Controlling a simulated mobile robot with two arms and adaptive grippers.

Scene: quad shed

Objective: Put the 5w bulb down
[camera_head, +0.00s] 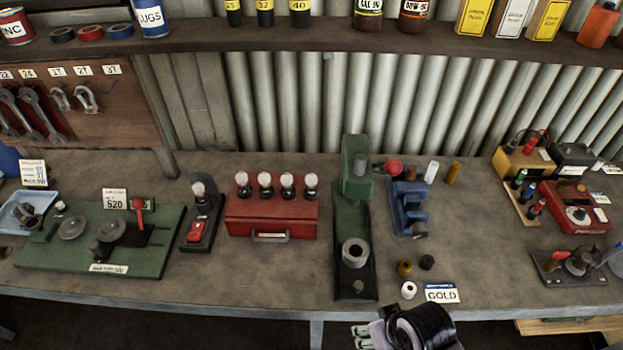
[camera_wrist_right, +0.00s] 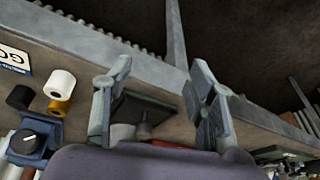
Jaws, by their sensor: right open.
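A bulb with a pale top (camera_head: 198,189) stands upright in a dark holder (camera_head: 203,215) with a red switch. Several similar bulbs (camera_head: 265,180) stand in a row on a red case (camera_head: 270,214) to its right. Wattage markings are too small to read, so I cannot tell which bulb is the 5w one. My right gripper (camera_head: 362,336) is at the bottom edge of the head view, in front of the bench. In the right wrist view its two fingers (camera_wrist_right: 158,75) are spread apart, with no bulb visible between them. My left gripper is not in view.
A green press (camera_head: 352,200) stands on the bench right of the red case. A green plate with discs (camera_head: 150,255) is at left.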

